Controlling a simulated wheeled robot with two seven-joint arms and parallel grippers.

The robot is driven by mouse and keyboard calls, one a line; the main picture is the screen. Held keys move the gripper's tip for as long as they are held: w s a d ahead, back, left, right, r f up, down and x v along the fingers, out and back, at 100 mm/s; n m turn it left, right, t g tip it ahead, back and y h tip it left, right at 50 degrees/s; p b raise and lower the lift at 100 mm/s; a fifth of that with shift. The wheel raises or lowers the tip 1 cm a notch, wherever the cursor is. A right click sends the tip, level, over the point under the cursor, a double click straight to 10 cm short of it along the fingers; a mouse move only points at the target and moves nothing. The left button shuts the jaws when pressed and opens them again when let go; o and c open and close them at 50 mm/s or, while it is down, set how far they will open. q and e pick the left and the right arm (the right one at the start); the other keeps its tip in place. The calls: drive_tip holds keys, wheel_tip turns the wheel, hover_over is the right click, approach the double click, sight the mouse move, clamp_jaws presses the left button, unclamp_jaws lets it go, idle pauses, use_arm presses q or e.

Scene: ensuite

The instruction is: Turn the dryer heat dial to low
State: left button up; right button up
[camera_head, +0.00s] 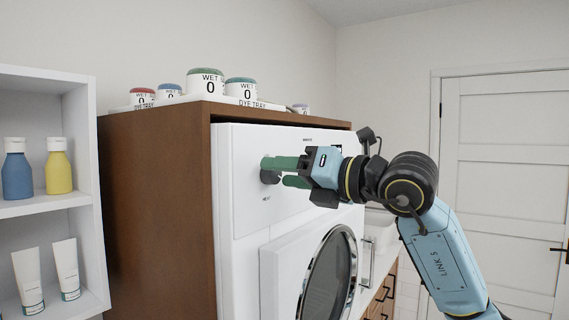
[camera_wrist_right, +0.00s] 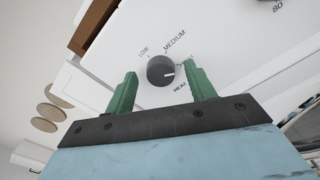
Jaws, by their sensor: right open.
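The dryer (camera_head: 245,210) is a white front-loader with a round dark door in the head view. Its heat dial (camera_wrist_right: 160,70) is a dark round knob on the white panel, with LOW, MEDIUM and HEAT printed around it. Its white mark points right in the wrist view, away from LOW and MEDIUM, toward a label partly hidden by a finger. My right gripper (camera_wrist_right: 162,88) is open, with one green finger on either side of the dial and visible gaps between. My left gripper is not in view.
A brown cabinet (camera_head: 155,200) encloses the dryer. A dye tray (camera_head: 170,104) with several lidded jars stands on top. A white shelf (camera_head: 50,207) with bottles and tubes is at the left. A white door (camera_head: 500,150) is at the right.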

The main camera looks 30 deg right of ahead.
drive_tip(key=shift+w+a, duration=0.15)
drive_tip(key=shift+w, duration=0.15)
drive_tip(key=c, duration=1)
